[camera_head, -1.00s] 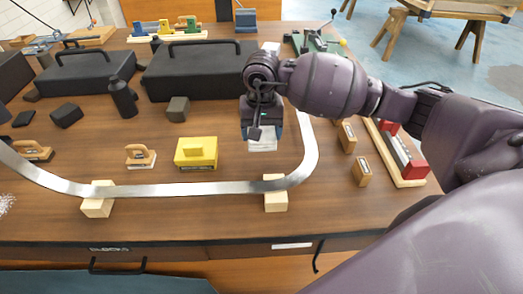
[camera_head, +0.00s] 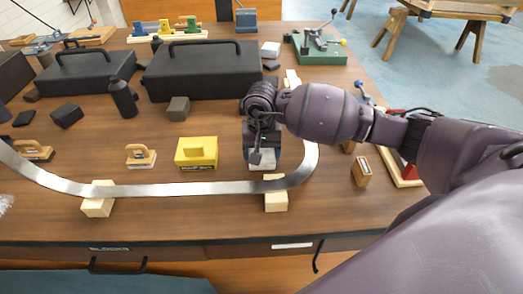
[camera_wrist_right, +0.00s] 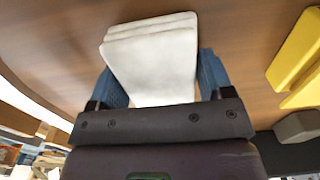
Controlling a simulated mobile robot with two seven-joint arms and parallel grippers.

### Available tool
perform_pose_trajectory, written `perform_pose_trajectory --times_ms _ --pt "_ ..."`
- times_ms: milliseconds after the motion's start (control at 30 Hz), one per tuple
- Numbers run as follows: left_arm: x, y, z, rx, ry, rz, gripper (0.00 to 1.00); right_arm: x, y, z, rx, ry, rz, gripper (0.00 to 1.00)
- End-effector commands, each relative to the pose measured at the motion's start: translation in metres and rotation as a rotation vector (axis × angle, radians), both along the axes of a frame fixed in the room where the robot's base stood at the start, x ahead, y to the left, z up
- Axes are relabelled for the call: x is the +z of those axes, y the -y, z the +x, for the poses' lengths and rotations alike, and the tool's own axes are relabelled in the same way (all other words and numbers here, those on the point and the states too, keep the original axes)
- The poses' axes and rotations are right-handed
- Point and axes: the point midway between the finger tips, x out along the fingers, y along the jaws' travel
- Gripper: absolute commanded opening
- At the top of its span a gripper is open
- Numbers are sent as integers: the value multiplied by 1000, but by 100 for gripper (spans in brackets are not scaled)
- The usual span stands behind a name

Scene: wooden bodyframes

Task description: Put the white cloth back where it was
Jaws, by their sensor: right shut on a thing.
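The white cloth (camera_wrist_right: 155,55) is a folded, layered pad between the blue fingers of my right gripper (camera_wrist_right: 160,82) in the right wrist view. In the head view, my right gripper (camera_head: 262,150) points down inside the right end of the curved metal strip (camera_head: 180,189), with a little of the cloth (camera_head: 263,160) showing under it. Whether the cloth touches the tabletop is hard to tell. My left gripper is not in view.
A yellow block (camera_head: 196,152) and a small wooden-handled tool (camera_head: 140,156) lie left of the gripper. Wooden blocks (camera_head: 276,201) support the strip. Black cases (camera_head: 200,72) stand behind. A wooden tool (camera_head: 361,171) stands to the right. Bare tabletop (camera_head: 225,222) shows in front.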

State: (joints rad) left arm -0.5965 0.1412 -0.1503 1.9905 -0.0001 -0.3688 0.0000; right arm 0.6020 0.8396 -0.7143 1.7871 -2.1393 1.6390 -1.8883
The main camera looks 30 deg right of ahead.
Motion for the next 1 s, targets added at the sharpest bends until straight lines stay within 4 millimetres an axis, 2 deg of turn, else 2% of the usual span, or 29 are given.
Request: perform_pose_trajectory --times_ms 133,167,300,567,700,867,1000 --pt "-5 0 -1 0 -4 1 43 -4 0 0 0 0 -1 52" --pt "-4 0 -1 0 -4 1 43 -3 0 0 -1 0 0 78" --pt "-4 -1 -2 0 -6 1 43 -3 0 0 0 0 0 99" --pt "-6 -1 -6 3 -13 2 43 -2 0 0 0 0 0 99" --pt "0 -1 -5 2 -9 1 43 3 0 0 0 0 1 99" --pt "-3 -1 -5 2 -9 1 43 26 0 1 2 4 -1 99" --pt "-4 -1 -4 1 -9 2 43 54 1 1 2 4 -2 99"
